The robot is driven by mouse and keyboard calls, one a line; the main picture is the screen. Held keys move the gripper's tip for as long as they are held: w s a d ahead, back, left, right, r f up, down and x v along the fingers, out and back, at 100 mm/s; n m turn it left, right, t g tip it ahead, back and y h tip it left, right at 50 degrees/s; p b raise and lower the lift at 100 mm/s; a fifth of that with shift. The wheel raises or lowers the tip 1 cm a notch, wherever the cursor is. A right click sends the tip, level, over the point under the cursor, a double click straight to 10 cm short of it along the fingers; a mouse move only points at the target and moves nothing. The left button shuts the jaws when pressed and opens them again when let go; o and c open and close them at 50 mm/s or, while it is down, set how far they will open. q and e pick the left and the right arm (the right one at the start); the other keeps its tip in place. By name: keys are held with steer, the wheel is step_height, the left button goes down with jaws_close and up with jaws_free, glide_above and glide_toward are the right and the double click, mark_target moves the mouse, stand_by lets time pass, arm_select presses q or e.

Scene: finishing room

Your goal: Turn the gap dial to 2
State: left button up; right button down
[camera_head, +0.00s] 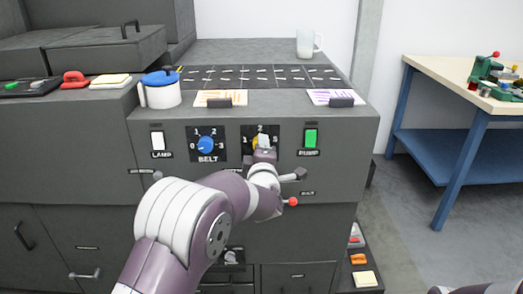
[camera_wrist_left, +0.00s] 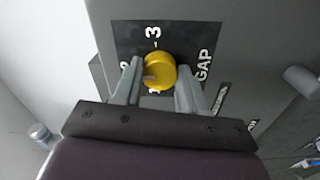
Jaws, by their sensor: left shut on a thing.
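The gap dial is a round yellow knob (camera_wrist_left: 160,68) on a black plate marked GAP (camera_wrist_left: 204,64); the wrist view shows 3 clearly, with other digits partly hidden by the fingers. My left gripper (camera_wrist_left: 157,84) is shut on the dial, one finger on each side. A small grey mark shows on the dial's face, toward the partly hidden digits; I cannot tell its exact setting. In the head view, my left gripper (camera_head: 263,143) covers most of the dial and its plate.
A blue BELT dial (camera_head: 206,144) sits left of the gap dial, beyond it the LAMP switch (camera_head: 157,141). The green PUMP switch (camera_head: 311,138) is to the right. Above, a blue-lidded jar (camera_head: 161,93), cards and a clear mug (camera_head: 306,44) stand on the machine top.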

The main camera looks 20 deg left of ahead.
arm_select(q)
steer(key=o, duration=1.1)
steer(key=shift+f, duration=0.1)
steer(key=shift+c, duration=0.2)
steer(key=shift+s, duration=0.15)
steer(key=p+v, duration=0.1)
steer(key=v, duration=1.1)
steer(key=shift+s, duration=0.25)
